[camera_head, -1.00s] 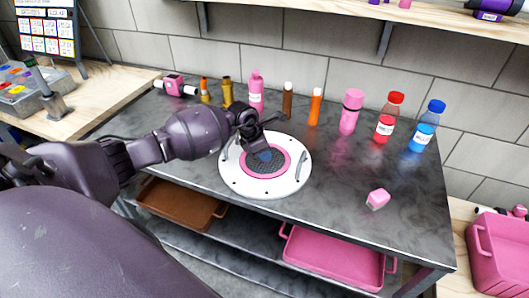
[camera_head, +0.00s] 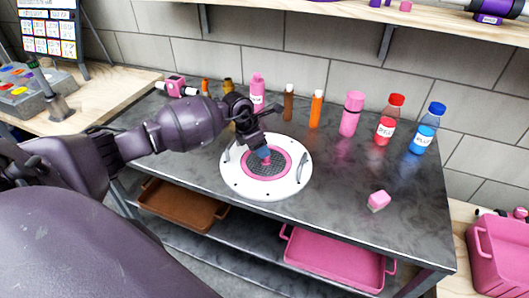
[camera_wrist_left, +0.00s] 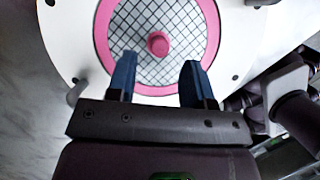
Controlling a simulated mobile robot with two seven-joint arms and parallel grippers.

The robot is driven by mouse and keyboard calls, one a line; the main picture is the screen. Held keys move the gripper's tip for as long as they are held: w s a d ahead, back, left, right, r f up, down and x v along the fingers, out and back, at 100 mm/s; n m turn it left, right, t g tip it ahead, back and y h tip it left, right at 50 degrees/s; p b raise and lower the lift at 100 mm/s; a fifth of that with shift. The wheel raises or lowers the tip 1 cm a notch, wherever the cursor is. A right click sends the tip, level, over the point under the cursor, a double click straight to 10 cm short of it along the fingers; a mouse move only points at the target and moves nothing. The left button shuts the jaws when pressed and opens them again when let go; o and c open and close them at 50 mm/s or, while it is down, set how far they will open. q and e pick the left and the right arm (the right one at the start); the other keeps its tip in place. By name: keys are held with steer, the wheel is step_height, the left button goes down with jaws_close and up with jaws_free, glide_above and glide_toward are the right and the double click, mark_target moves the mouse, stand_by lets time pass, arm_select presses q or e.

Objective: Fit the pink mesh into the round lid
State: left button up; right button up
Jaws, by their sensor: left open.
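The round lid (camera_head: 238,181) is a white disc with dark handles, lying flat on the grey table. The pink mesh (camera_head: 284,163), a pink ring with dark mesh and a pink knob, sits in the lid's middle; it also shows in the left wrist view (camera_wrist_left: 213,35). From these views it looks centred, but I cannot tell how deep it sits. My left gripper (camera_head: 263,152) is over the mesh, open, its blue fingers apart. In the left wrist view the gripper (camera_wrist_left: 157,78) holds nothing, and the pink knob (camera_wrist_left: 158,43) lies ahead between the fingertips. My right gripper is not in view.
Several bottles, including a pink one (camera_head: 352,114), a red one (camera_head: 385,128) and a blue one (camera_head: 422,138), line the back of the table (camera_head: 330,205). A small pink block (camera_head: 378,200) lies at right. Brown (camera_head: 180,208) and pink (camera_head: 330,264) trays are below.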

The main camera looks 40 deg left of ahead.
arm_select(q)
steer(key=v, duration=0.8)
steer(key=s+d+f+h, duration=0.1)
steer(key=d+h, duration=0.1)
steer(key=d, duration=0.1)
steer(key=s+d+f+n+h, duration=0.1)
steer(key=d+f+h, duration=0.1)
steer(key=d, duration=0.1)
steer(key=s+d+f+n+h, duration=0.1)
steer(key=s+d+f, duration=0.1)
steer(key=d, duration=0.2)
steer(key=shift+d+t+h, duration=0.1)
steer(key=shift+t+h, duration=0.2)
steer(key=shift+h, duration=0.1)
steer(key=s+d+n+t+h, duration=0.45)
steer(key=d+n, duration=0.25)
steer(key=n, duration=0.2)
steer(key=s+a+f+n+t+y, duration=0.1)
steer(key=s+f+n+y, duration=0.5)
steer(key=n, duration=1)
steer(key=s+a+f+n+t+y, duration=0.1)
steer(key=s+a+f+n+y, duration=0.1)
steer(key=s+f+n+y, duration=0.5)
steer(key=s+f+n, duration=0.2)
steer(key=s+n, duration=0.3)
steer(key=n, duration=0.3)
steer(key=shift+s+a+f+n+t, duration=0.2)
steer(key=shift+a+f+n+t, duration=0.05)
steer(key=shift+a+n+t, duration=0.15)
